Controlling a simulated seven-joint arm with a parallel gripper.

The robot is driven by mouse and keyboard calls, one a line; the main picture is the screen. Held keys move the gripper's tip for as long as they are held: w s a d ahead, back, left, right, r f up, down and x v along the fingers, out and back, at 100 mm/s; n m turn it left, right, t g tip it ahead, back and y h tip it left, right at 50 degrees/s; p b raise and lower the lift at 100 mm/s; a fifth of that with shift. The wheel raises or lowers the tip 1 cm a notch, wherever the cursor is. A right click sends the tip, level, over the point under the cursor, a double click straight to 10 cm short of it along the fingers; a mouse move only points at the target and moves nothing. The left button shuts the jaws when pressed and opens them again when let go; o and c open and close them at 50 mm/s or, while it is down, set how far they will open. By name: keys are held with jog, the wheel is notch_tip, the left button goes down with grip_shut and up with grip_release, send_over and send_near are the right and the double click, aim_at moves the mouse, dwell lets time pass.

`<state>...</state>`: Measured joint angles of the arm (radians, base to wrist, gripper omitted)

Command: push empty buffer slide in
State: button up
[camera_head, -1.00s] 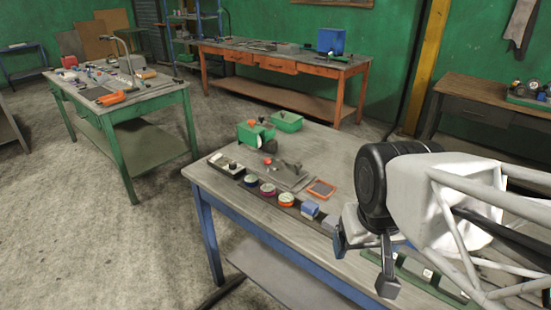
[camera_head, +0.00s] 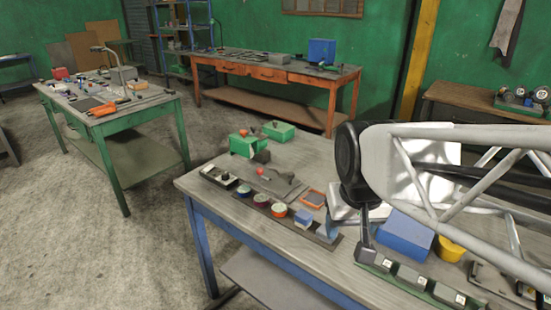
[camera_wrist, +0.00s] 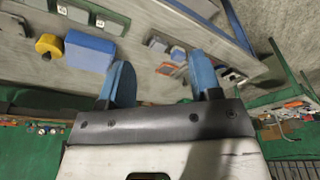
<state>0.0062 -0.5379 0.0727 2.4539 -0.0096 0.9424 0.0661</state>
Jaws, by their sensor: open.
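I cannot tell for certain which part is the empty buffer slide. A dark strip (camera_head: 333,240) on the bench holds round tins (camera_head: 279,209) and a pale blue-grey block (camera_head: 304,217). A green rail (camera_head: 380,265) with several grey blocks lies at the bench's near right. My gripper (camera_head: 346,238) is open above the bench, near the right end of the dark strip. In the wrist view my gripper (camera_wrist: 163,78) shows two blue fingers spread apart with nothing between them. My arm hides part of the bench's right side.
A grey plate with a red knob (camera_head: 279,184), an orange-edged tray (camera_head: 313,198) and green bins (camera_head: 278,131) lie behind the strip. The bench's front left is clear.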

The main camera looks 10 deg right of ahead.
jog(key=w+r+m, duration=0.1)
jog(key=w+r, duration=0.1)
jog(key=w, duration=1.2)
jog(key=m+g, duration=0.2)
jog(key=m, duration=0.2)
send_over(291, 173)
jog(key=s, duration=0.1)
notch_tip(291, 173, down, 16)
jog(key=shift+f, duration=0.1)
jog(key=shift+w+f, duration=0.35)
jog(key=shift+w, duration=0.1)
jog(key=shift+f, duration=0.2)
jog(key=shift+f, duration=3.75)
